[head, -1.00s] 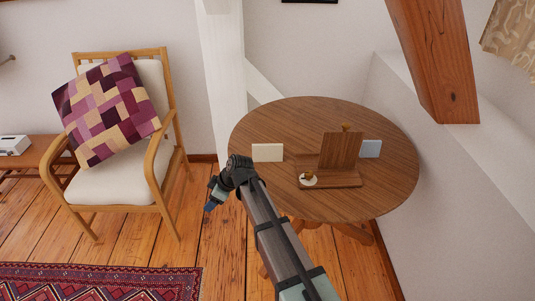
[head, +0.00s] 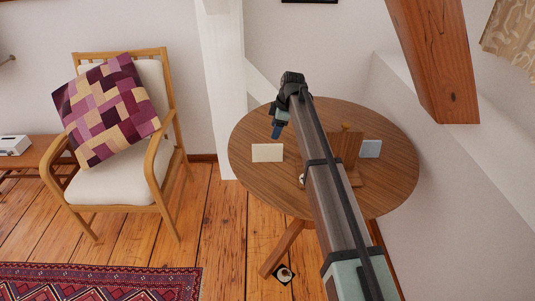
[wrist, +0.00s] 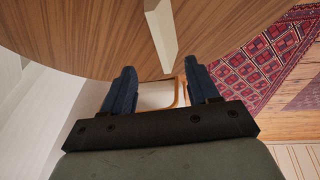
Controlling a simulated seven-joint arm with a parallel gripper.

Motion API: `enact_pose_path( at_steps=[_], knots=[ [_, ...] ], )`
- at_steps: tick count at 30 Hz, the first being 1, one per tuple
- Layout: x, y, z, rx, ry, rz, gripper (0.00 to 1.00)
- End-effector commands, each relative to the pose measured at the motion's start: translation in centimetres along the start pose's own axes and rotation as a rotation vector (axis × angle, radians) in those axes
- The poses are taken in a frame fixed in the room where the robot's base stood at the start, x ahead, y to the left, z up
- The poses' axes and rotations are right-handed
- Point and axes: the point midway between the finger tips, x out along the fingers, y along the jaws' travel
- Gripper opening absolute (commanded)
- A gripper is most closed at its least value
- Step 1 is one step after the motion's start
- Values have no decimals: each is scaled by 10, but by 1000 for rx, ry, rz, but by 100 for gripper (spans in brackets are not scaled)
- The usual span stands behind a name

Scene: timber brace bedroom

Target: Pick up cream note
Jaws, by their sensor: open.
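The cream note (head: 267,153) is a small pale upright card on the left part of the round wooden table (head: 250,125). It also shows in the wrist view (wrist: 161,30) as a pale upright slab, seen edge-on, at the top middle. My gripper (head: 276,132) is open and empty, above the table and near the note in the head view. In the wrist view the two dark blue fingers of my gripper (wrist: 161,73) are spread, with the note beyond and between them, not touching.
A wooden stand (head: 347,147) is partly hidden behind my arm. A light blue card (head: 371,149) stands to its right. A small dark and white object (head: 284,274) shows near a table leg. A cushioned chair (head: 115,185) stands left, and a slanted beam (head: 437,60) rises at right.

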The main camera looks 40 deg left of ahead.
Motion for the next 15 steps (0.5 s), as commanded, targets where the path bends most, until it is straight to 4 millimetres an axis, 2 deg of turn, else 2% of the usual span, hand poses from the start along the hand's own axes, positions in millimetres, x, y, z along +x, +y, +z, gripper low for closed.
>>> enact_pose_path(
  at_steps=[7, 15],
  knots=[
    [44, 0, -1, 0, 0, -2, 60],
    [60, -1, -2, 0, 1, 0, 60]
  ],
)
